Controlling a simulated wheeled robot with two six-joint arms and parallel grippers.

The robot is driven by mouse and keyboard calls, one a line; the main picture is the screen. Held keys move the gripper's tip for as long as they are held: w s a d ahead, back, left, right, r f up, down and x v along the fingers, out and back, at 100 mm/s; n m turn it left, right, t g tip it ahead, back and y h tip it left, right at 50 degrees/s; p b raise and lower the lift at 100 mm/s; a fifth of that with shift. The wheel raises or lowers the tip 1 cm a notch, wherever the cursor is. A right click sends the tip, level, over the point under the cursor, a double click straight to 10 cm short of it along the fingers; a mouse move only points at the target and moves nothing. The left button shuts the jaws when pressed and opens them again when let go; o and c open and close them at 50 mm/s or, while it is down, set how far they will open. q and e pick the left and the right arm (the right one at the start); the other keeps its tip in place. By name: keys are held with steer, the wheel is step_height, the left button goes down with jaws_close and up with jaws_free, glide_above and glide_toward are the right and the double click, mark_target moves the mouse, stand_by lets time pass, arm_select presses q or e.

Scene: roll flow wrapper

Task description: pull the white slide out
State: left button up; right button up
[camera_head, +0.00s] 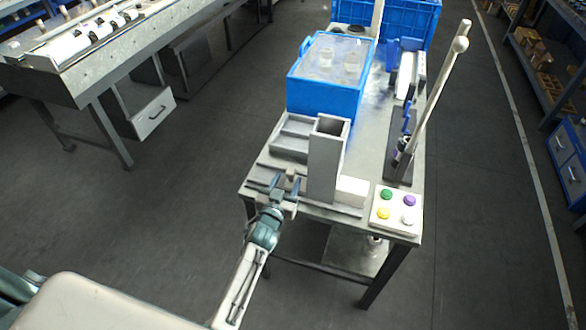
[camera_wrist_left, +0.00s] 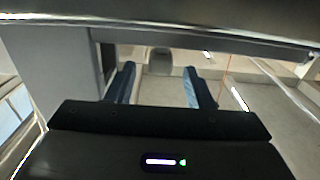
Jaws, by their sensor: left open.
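A white block (camera_head: 352,190), which looks like the white slide, sits low against the right side of the upright grey hopper (camera_head: 326,158) on the metal table. My left gripper (camera_head: 284,181) is open at the table's front left edge, on the hopper's left side and apart from the white block. In the left wrist view my two blue fingers (camera_wrist_left: 160,86) are spread, with a rounded grey piece (camera_wrist_left: 160,61) beyond the gap between them. I cannot tell what that piece is. The slide's inner part is hidden by the hopper. My right gripper is not in view.
A button box (camera_head: 396,210) with coloured buttons stands at the front right corner. Grey trays (camera_head: 290,138) and a blue bin with a clear lid (camera_head: 331,70) lie behind. A lever (camera_head: 435,90) rises on the right. The floor left of the table is clear.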

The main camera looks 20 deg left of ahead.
mark_target(293, 168)
arm_select(q)
steer(key=w+b, duration=0.1)
steer(key=w, duration=0.3)
steer(key=shift+w+f, duration=0.1)
steer(key=shift+w, duration=0.8)
steer(key=shift+w+d, duration=0.1)
steer(key=shift+w, duration=0.05)
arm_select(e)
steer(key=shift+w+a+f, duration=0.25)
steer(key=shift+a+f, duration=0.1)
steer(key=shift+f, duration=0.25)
arm_select(q)
steer(key=shift+c, duration=0.5)
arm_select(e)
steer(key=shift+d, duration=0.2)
